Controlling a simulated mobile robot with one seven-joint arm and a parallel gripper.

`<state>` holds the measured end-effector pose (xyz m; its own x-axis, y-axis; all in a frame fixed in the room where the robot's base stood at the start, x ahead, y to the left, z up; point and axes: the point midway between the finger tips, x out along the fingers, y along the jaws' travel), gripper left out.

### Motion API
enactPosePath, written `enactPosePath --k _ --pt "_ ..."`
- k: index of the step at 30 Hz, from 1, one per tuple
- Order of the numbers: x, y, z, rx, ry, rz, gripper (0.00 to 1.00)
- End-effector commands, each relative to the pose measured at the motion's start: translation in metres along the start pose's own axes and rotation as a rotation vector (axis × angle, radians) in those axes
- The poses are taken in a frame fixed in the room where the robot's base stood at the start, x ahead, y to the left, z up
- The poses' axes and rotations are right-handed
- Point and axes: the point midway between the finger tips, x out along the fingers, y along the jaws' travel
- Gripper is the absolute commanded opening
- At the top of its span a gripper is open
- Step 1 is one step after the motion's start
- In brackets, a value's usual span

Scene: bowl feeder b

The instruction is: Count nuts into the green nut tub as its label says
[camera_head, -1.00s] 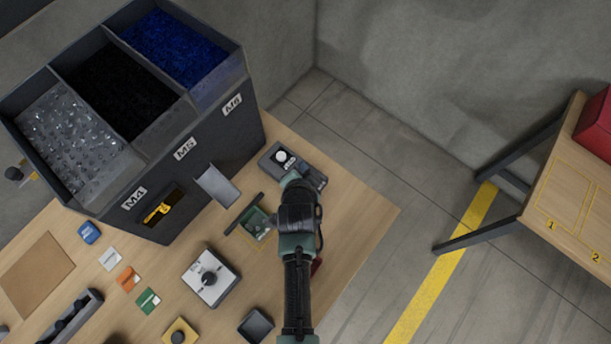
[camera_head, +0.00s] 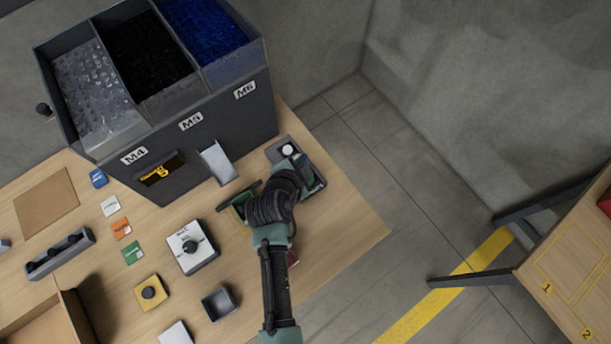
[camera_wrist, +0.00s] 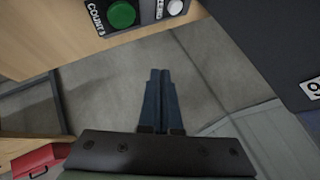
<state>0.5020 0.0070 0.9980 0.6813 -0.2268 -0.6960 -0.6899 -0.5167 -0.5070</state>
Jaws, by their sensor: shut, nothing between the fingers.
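In the head view the green nut tub (camera_head: 239,204) is on the table below the metal chute (camera_head: 217,162), partly hidden by my arm, so its contents and label cannot be read. My gripper (camera_head: 302,161) is over the grey count box (camera_head: 281,143), just right of its white button (camera_head: 288,150). In the wrist view the gripper (camera_wrist: 160,74) is shut and empty, its fingers against the floor background. There the count box's green COUNT button (camera_wrist: 122,14) and white ZERO button (camera_wrist: 175,7) show at the top, apart from the fingertips.
The dark feeder (camera_head: 180,110) has bins marked M4, M5 and M6. A dial box (camera_head: 192,247), a yellow button box (camera_head: 149,292), a dark tray (camera_head: 220,303) and coloured cards stand on the front table. A second table (camera_head: 580,260) is at right, with floor between.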

Motion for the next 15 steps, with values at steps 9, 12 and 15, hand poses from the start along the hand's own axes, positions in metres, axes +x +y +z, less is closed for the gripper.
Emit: enactPosePath --k 9,12,15 --pt "0.015 0.011 0.010 0.000 -0.001 0.002 0.00" --pt "0.024 0.018 0.017 -0.001 -0.001 0.001 0.00" --pt "0.034 0.026 0.025 -0.001 -0.001 0.002 0.00"
